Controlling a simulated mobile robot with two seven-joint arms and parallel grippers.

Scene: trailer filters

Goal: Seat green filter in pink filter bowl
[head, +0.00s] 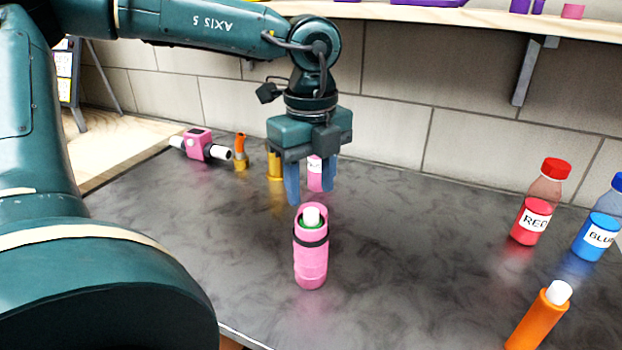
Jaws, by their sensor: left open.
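The pink filter bowl (311,264) stands upright on the dark counter in the middle of the head view. The green filter (313,224) sits inside it, with its green rim low in the bowl's mouth and its white top (311,215) sticking up above the pink edge. My left gripper (310,196) is directly above and slightly behind the bowl, pointing down. Its two blue fingers are apart and hold nothing. The lower part of the filter is hidden by the bowl. My right gripper is not in view.
Behind my gripper stand a yellow cylinder (274,165) and a pink labelled object (315,174). A pink housing (198,144) and an orange-topped item (240,153) are at back left. Red (537,212) and blue (598,232) bottles and an orange cylinder (538,320) stand right. A shelf (480,18) overhangs.

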